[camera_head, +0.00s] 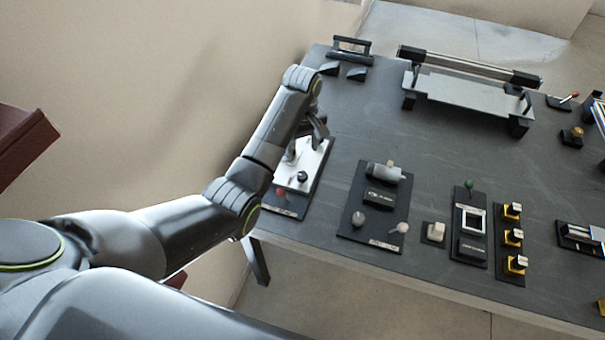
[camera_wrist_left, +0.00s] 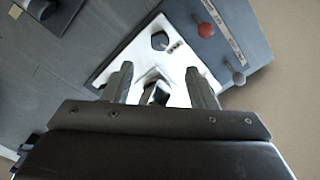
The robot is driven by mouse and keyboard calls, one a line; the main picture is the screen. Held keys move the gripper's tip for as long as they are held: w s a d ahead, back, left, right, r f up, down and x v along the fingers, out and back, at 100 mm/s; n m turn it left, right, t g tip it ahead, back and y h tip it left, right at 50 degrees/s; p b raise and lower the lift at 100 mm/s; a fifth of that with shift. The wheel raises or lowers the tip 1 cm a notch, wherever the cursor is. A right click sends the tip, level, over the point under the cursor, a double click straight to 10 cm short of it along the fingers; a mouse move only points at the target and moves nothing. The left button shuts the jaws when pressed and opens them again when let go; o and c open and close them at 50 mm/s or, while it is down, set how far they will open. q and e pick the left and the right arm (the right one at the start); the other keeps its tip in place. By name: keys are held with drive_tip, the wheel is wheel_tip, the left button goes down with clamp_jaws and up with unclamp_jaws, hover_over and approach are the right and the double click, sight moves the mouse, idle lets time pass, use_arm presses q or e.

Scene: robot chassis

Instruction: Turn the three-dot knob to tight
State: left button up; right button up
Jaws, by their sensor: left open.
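A white panel (camera_head: 318,158) on a dark base lies at the table's left edge; it also shows in the left wrist view (camera_wrist_left: 140,55). One black knob (camera_wrist_left: 160,40) stands on it, with small dark marks beside it too small to count; in the head view this knob (camera_head: 303,176) is at the panel's near end. A second dark knob (camera_wrist_left: 157,93) is between the fingers of my left gripper (camera_wrist_left: 158,74), partly hidden. I cannot tell which knob bears three dots. My left gripper (camera_head: 307,143) is open over the panel's far part, fingers apart on both sides of the second knob. My right gripper is out of view.
To the right stand a black board with knobs (camera_head: 352,232), a switch (camera_head: 434,232) and yellow blocks (camera_head: 512,237). A metal tray (camera_head: 465,95) is at the back.

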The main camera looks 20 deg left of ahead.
use_arm(q)
hover_over(302, 175)
wheel_tip(302, 175, down, 6)
drive_tip(key=shift+r, duration=0.1)
wheel_tip(302, 175, down, 4)
drive_tip(key=shift+r, duration=0.1)
drive_tip(key=shift+f, duration=0.7)
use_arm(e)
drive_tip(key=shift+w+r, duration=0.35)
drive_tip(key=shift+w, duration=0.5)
use_arm(q)
drive_tip(key=c, duration=1)
